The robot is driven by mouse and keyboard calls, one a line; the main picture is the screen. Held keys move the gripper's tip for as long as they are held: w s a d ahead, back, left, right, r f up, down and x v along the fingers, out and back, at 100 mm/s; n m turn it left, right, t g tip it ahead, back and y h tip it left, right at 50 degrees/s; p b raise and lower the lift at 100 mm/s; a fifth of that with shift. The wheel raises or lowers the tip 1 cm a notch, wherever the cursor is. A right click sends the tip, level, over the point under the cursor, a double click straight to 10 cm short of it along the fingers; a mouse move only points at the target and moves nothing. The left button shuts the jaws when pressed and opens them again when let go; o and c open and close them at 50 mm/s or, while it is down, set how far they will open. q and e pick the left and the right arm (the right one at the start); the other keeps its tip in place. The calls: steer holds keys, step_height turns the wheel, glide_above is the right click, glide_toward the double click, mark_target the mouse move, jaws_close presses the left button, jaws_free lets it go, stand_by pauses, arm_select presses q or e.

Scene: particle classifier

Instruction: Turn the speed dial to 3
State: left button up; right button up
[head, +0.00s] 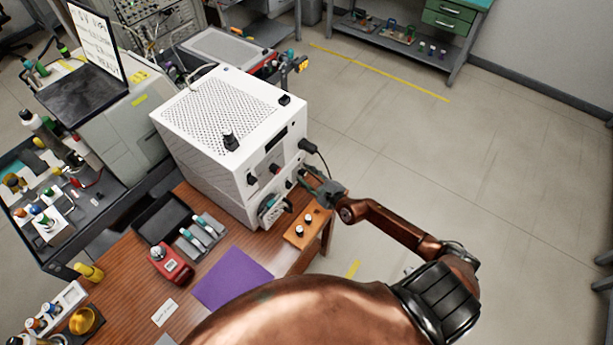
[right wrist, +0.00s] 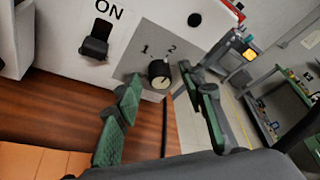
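The speed dial (right wrist: 159,74) is a black round knob on a grey panel with the numbers 1 and 2 printed above it. A pale mark shows on its lower edge; no 3 is visible. The dial is on the front of the white perforated machine (head: 207,101). My right gripper (right wrist: 160,80) has its green fingers spread on either side of the dial, with gaps showing. In the head view my right gripper (head: 314,182) is at the machine's front face and hides the dial. My left gripper is not in view.
A black switch (right wrist: 96,42) marked ON and another black knob (right wrist: 194,19) are near the dial. A black plug with a cable (head: 308,145) sticks out above my gripper. The wooden table (head: 118,262) holds a purple mat (head: 232,279) and a red device (head: 169,264). The floor at right is clear.

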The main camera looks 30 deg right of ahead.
steer(key=shift+c, duration=0.4)
jaws_close()
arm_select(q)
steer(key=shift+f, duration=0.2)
arm_select(e)
steer(key=shift+f+m+b, duration=0.1)
steer(key=shift+m+b, duration=0.5)
steer(key=shift+b, duration=0.3)
steer(key=m+y+b, duration=0.1)
steer(key=b, duration=0.1)
steer(key=m+g+y+b, duration=0.1)
steer(key=m+b, duration=0.1)
steer(key=m+g+y+b, duration=0.1)
steer(key=b, duration=0.2)
steer(key=shift+w+d+f, duration=0.1)
steer(key=shift+d, duration=0.15)
steer(key=shift+d+m+y+b, duration=0.1)
steer(key=shift+m+y+b, duration=0.4)
steer(key=shift+m+b, duration=0.4)
arm_select(q)
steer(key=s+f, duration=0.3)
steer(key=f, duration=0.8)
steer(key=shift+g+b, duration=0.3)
steer(key=shift+b, duration=0.1)
arm_select(e)
steer(key=shift+r+m+g+y, duration=0.3)
steer(key=shift+m+y, duration=0.1)
steer(key=shift+m, duration=0.3)
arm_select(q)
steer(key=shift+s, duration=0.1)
